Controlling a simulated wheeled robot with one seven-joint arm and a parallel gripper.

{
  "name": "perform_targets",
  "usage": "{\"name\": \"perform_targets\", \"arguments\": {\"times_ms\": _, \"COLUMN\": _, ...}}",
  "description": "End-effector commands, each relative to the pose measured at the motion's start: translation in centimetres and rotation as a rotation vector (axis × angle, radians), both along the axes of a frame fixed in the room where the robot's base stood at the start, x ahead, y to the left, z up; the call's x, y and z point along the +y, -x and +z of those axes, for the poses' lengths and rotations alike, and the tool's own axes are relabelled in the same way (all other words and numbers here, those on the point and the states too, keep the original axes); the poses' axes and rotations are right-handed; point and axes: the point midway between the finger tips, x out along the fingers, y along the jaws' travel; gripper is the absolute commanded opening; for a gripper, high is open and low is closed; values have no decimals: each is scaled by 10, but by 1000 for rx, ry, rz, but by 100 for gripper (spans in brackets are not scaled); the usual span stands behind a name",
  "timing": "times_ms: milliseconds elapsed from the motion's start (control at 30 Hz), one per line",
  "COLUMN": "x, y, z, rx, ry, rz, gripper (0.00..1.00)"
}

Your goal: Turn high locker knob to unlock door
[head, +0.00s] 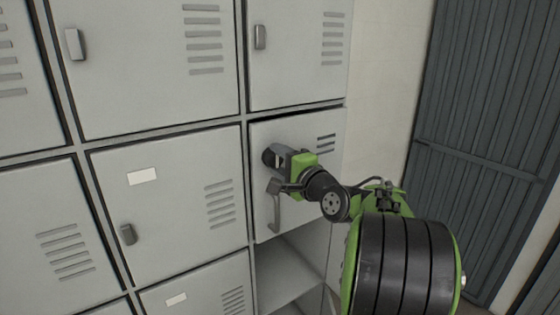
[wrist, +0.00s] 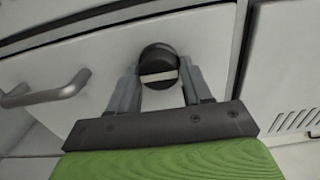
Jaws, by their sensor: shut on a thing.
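The locker door (head: 297,222) is light grey, in the right column of the locker bank, with vent slots at its upper right. Its round dark knob (head: 267,155) is near the upper left, partly hidden by my gripper (head: 277,157) in the head view. In the wrist view the knob (wrist: 158,57) has a pale bar across its face and sits between the two grey fingers of my gripper (wrist: 160,88), which is shut on it. A grey bar handle (head: 276,208) is below the knob; the handle (wrist: 45,92) shows at left in the wrist view.
An open compartment (head: 285,275) lies directly below the door. A pale wall (head: 385,70) and dark corrugated panel (head: 485,90) are at right.

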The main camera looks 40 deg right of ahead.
Motion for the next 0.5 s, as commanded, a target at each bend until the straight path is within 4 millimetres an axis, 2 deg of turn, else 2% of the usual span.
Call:
{"name": "perform_targets", "arguments": {"times_ms": 100, "x": 0, "y": 0, "z": 0, "rx": 1, "ry": -2, "rz": 0, "gripper": 18}}
{"name": "perform_targets", "arguments": {"times_ms": 133, "x": 0, "y": 0, "z": 0, "rx": 1, "ry": -2, "rz": 0, "gripper": 54}}
{"name": "perform_targets", "arguments": {"times_ms": 267, "x": 0, "y": 0, "z": 0, "rx": 1, "ry": -1, "rz": 0, "gripper": 73}}
{"name": "perform_targets", "arguments": {"times_ms": 500, "x": 0, "y": 0, "z": 0, "rx": 0, "ry": 0, "rz": 0, "gripper": 73}}
